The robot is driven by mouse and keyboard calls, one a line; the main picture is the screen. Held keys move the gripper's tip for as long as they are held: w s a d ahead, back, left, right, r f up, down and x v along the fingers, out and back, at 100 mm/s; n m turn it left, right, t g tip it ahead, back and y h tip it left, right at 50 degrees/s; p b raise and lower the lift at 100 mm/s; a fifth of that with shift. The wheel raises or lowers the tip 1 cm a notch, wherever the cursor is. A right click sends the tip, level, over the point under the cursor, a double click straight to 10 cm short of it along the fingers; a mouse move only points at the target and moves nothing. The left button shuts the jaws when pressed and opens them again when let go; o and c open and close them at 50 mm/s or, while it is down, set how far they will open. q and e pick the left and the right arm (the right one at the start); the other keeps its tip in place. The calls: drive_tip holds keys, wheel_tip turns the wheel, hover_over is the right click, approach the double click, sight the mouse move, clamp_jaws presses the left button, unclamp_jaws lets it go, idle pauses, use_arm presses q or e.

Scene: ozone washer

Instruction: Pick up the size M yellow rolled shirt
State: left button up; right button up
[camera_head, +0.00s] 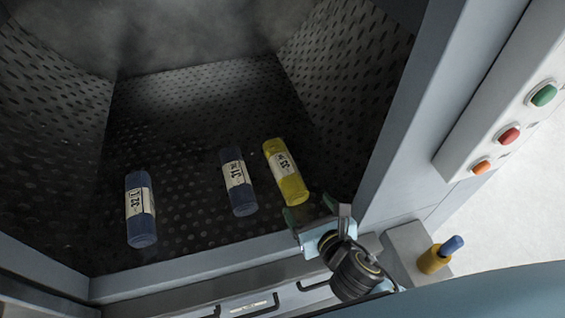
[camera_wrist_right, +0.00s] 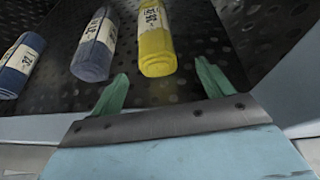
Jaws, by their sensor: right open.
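A yellow rolled shirt (camera_head: 291,186) with a white printed label lies on the perforated floor of the washer, the rightmost of three rolls. Its size letter is too small to read. In the right wrist view the yellow roll (camera_wrist_right: 157,55) lies ahead of and between the green fingertips. My right gripper (camera_head: 310,212) is open and empty at the washer's front edge, just short of the roll's near end; its spread fingers also show in the right wrist view (camera_wrist_right: 163,84). My left gripper is not in view.
A blue-grey roll (camera_head: 240,195) lies close left of the yellow one, and a blue roll (camera_head: 141,222) lies farther left. The washer's front rim (camera_head: 190,273) and right frame (camera_head: 405,130) border the opening. A panel with green, red and orange buttons (camera_head: 509,135) stands right.

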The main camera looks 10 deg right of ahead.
sight(300, 197)
drive_tip(key=x, duration=0.4)
drive_tip(key=shift+w+f, duration=0.1)
drive_tip(key=shift+w+a+f, duration=0.1)
drive_tip(key=shift+w, duration=0.15)
drive_tip(key=shift+w+a+f, duration=0.15)
drive_tip(key=shift+w, duration=0.45)
drive_tip(key=x, duration=0.3)
drive_tip(key=shift+w+a+f, duration=0.1)
drive_tip(key=shift+w+a, duration=0.05)
drive_tip(key=shift+w, duration=0.1)
drive_tip(key=shift+w+f, duration=0.1)
drive_tip(key=shift+w, duration=0.1)
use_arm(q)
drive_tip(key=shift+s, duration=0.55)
use_arm(e)
drive_tip(key=c, duration=1.2)
